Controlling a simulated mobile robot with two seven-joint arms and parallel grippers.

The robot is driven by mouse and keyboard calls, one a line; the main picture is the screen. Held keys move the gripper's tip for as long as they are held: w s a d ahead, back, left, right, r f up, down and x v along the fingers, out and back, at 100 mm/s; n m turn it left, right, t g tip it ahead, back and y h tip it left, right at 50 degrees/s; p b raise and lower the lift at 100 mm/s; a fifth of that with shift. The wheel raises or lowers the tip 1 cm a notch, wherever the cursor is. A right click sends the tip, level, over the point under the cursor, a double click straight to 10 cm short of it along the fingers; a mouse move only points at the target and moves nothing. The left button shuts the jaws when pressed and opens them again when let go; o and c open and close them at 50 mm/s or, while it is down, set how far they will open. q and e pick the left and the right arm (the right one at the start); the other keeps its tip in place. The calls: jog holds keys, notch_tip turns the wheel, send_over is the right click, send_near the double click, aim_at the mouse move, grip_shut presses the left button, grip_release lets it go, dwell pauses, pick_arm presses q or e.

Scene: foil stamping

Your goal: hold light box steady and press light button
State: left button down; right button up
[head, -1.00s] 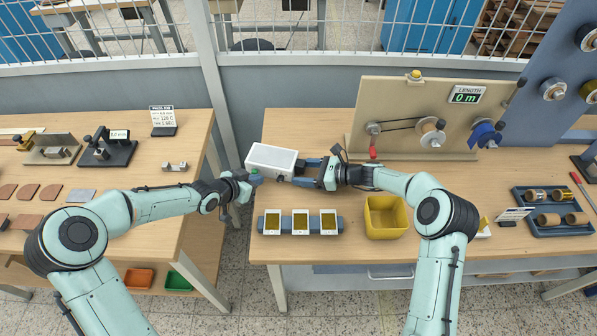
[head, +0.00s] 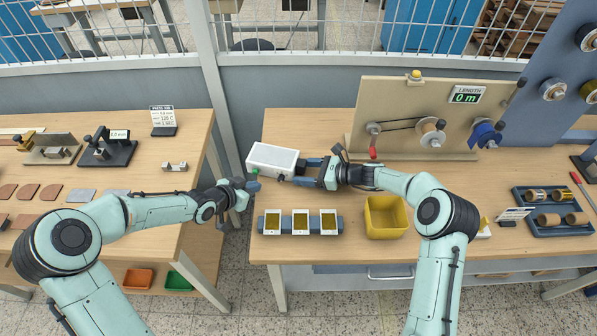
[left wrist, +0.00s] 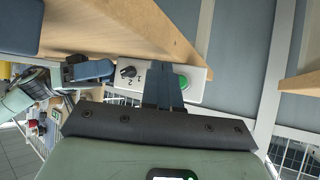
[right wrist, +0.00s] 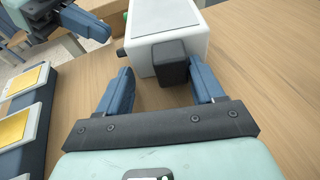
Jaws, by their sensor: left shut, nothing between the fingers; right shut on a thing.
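The white light box (head: 272,158) sits on the middle table near its left edge, with a pale grey top panel. I cannot tell whether the panel is lit. Its front face shows a green button (left wrist: 184,82) and a black knob (left wrist: 127,72) in the left wrist view. My left gripper (head: 255,186) is shut and empty, just in front of the button, whose edge its fingers partly cover in the left wrist view; contact cannot be told. My right gripper (head: 302,170) is shut on the dark block (right wrist: 171,62) on the light box's right side.
A blue rack (head: 262,226) with several framed gold pieces lies in front of the light box. A yellow bin (head: 385,229) stands right of it. A board with rollers (head: 392,105) rises behind my right arm. A gap separates the left table (head: 120,190) from this one.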

pick_arm(q)
jog(key=s, duration=0.6)
jog(key=shift+a, duration=0.25)
dwell(2.1)
jog(key=a, duration=0.1)
jog(key=s+a+m+h, duration=0.1)
jog(key=a, duration=0.1)
jog(key=shift+s+a+f+t, duration=0.1)
jog(key=shift+a+f+t, duration=0.05)
jog(key=shift+t, duration=0.15)
jog(key=w+d, duration=0.2)
jog(key=w, duration=0.6)
jog(key=shift+w+d, duration=0.2)
jog(key=shift+w, duration=0.1)
